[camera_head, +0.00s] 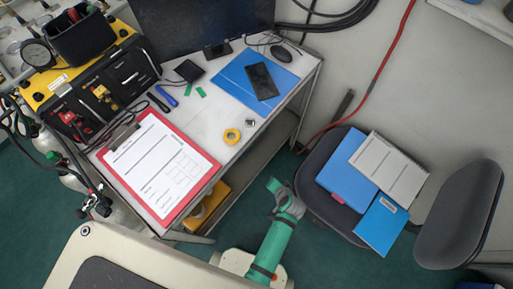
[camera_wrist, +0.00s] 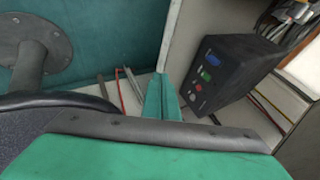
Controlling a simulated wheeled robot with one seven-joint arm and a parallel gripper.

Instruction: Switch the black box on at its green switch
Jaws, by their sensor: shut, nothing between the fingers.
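The black box (camera_wrist: 232,72) is at the right of the wrist view, tilted in the picture. Its front face carries a blue, a green and a red element. The green switch (camera_wrist: 205,76) sits between the blue one and the red one. Whether the switch is on cannot be told. My gripper (camera_wrist: 163,90) is shut and empty, its green fingers left of the box and apart from it in the picture. In the head view my green and grey arm shows between desk and chair; I cannot make out the box there.
A dark chair (camera_head: 318,203) with folders stands to the right. Cables (camera_wrist: 295,18) lie behind the box. A beige panel (camera_wrist: 192,30) stands beside it.

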